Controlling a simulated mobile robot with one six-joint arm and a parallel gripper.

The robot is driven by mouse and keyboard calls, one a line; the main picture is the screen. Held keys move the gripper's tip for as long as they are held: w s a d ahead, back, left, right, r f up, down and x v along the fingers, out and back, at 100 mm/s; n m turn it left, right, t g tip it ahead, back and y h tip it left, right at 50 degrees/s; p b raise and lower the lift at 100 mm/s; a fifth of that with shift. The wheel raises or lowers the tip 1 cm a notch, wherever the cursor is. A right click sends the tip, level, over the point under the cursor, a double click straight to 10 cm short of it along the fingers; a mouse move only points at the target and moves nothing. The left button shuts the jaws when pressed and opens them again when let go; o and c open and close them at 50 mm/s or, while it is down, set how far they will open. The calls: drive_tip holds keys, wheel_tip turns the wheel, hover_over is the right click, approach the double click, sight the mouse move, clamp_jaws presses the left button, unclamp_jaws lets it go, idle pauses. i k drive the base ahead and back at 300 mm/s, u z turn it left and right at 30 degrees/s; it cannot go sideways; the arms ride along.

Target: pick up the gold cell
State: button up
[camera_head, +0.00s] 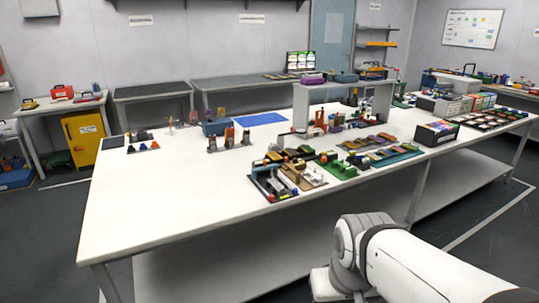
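My white arm (425,265) reaches in from the lower right, in front of the long white table (160,210). Its gripper does not show; only arm links and a joint are in view. A gold cell cannot be picked out for certain at this size. Small coloured parts lie on a dark board (262,188) and a tan board (316,181) near the table's front edge. Greenish and yellowish flat pieces lie on another board (382,158) further right; I cannot tell whether one is the gold cell.
A grey shelf (301,105) stands on the table behind the boards. A blue mat (260,119) lies towards the back. The table's left front is clear. A yellow cabinet (83,138) stands at the far left.

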sight(274, 156)
drive_tip(key=z, duration=0.15)
drive_tip(key=i, duration=2.1)
drive_tip(key=u, duration=0.8)
drive_tip(key=k, duration=0.9)
drive_tip(key=u, duration=0.15)
drive_tip(key=i, duration=0.9)
drive_tip(key=z, duration=0.1)
